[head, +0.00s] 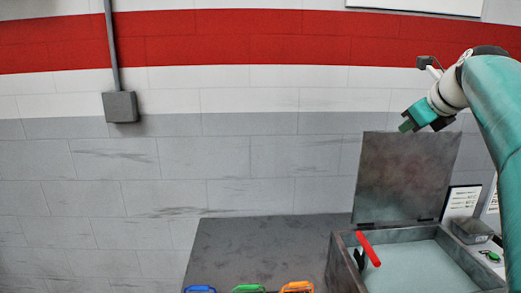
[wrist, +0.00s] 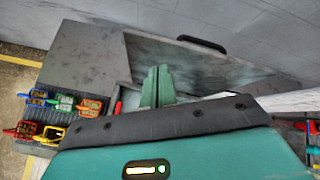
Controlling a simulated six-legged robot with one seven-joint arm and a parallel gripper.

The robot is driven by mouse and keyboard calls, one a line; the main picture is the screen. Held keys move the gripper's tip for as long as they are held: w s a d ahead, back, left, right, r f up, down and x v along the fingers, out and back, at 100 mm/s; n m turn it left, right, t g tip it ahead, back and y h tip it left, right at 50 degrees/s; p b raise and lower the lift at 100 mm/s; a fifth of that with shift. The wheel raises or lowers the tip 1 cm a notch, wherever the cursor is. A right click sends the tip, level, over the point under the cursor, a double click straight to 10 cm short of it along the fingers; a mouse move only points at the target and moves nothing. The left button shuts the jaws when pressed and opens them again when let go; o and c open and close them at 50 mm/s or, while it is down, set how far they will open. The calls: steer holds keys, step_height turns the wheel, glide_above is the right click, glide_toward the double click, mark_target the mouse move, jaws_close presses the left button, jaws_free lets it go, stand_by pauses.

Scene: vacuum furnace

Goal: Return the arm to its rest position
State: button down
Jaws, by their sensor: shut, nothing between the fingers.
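My arm reaches in from the right of the head view. My gripper (head: 408,125) hangs in the air near the top of a raised grey lid, pointing down and left. In the wrist view my gripper (wrist: 157,86) shows its two green fingers close together, with nothing between them. The raised lid (head: 405,175) stands open at the back of a grey metal box (head: 345,265). A red-handled item (head: 368,248) rests at the box's left wall.
Blue (head: 199,289), green (head: 248,289) and orange (head: 297,287) items sit at the grey table's (head: 255,245) front edge. More coloured items show in the wrist view. A small grey container (head: 470,230) stands right of the box. A brick wall (head: 240,165) is behind.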

steer(key=s+a+f+n+g, duration=0.3)
steer(key=s+a+f+n, duration=1)
steer(key=n, duration=0.2)
steer(key=s+a+f+n, duration=0.3)
steer(key=s+f+n, duration=0.4)
steer(key=f, duration=0.1)
steer(key=s+a+f+n+g, duration=0.1)
steer(key=s+a+f+n, duration=0.2)
steer(key=s+f+n, duration=0.4)
steer(key=shift+s+a+f+n+g+h, duration=0.3)
steer(key=shift+s+a+f+n+h, duration=0.1)
steer(key=shift+f+n, duration=0.3)
